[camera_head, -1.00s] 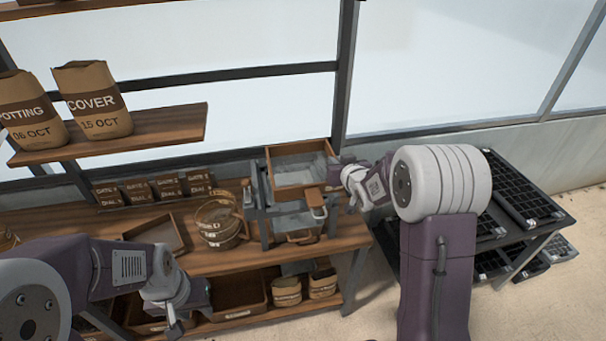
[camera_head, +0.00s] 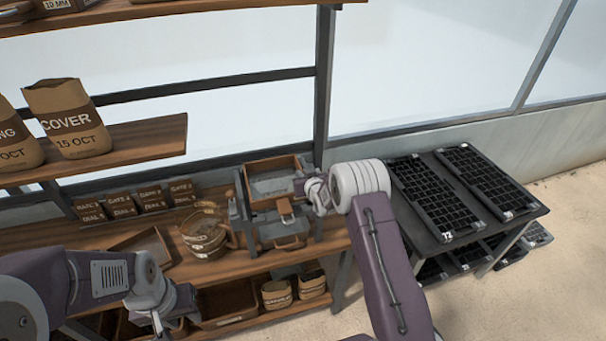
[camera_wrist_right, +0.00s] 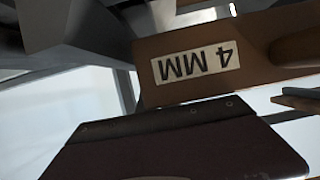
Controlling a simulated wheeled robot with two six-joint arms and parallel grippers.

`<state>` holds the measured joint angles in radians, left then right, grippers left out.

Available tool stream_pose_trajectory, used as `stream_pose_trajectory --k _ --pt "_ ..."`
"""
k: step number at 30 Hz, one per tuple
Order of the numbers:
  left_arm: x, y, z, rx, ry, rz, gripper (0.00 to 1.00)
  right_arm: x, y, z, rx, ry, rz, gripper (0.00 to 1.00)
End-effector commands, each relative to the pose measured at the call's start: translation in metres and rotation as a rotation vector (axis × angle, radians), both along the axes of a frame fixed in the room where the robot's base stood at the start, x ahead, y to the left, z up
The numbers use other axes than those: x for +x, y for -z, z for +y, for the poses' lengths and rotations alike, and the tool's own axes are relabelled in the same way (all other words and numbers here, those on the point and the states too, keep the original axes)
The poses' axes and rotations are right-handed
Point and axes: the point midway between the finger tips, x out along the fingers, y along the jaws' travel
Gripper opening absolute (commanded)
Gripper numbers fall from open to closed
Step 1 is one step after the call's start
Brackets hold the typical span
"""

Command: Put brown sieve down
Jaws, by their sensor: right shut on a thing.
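The brown sieve (camera_head: 270,165) is a shallow brown box with a grey bottom, at the top of the grey stand (camera_head: 240,222) on the bench. In the right wrist view a brown wall with a "4 MM" label (camera_wrist_right: 197,62) shows close up. My right gripper (camera_head: 301,186) is at the sieve's right side and shut on it; its fingertips are largely hidden in the head view. The sieve looks roughly level between the stand's posts; I cannot tell whether it touches its supports. My left gripper (camera_head: 160,322) hangs low at the left, away from the sieve, its jaws too small to read.
Round sieves (camera_head: 205,232) stand left of the stand, beside an empty wooden tray (camera_head: 143,250). A brown drawer (camera_head: 283,242) sits low in the stand. Small labelled boxes (camera_head: 120,205) line the bench's back. Black seed trays (camera_head: 437,195) lie on the right table.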

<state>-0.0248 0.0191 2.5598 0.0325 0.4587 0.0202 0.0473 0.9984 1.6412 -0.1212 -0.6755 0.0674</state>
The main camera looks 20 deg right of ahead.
Motion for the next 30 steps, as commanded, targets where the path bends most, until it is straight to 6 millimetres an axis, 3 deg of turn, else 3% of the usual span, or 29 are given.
stream_pose_trajectory --k 18,19,21,30 --pt "0.0 0.014 0.0 0.0 0.0 0.0 0.36 0.0 0.011 0.0 0.0 0.0 -0.002 0.0" --pt "0.0 0.014 0.0 0.0 0.0 0.0 0.36 0.0 0.012 0.0 0.0 0.0 0.0 0.15" --pt "0.0 0.014 0.0 0.0 0.0 0.0 0.36 0.0 0.012 0.0 0.0 0.0 0.0 0.29" --pt "0.0 0.013 0.0 0.0 0.0 0.0 0.36 0.0 0.011 0.0 0.0 0.0 0.001 0.29"
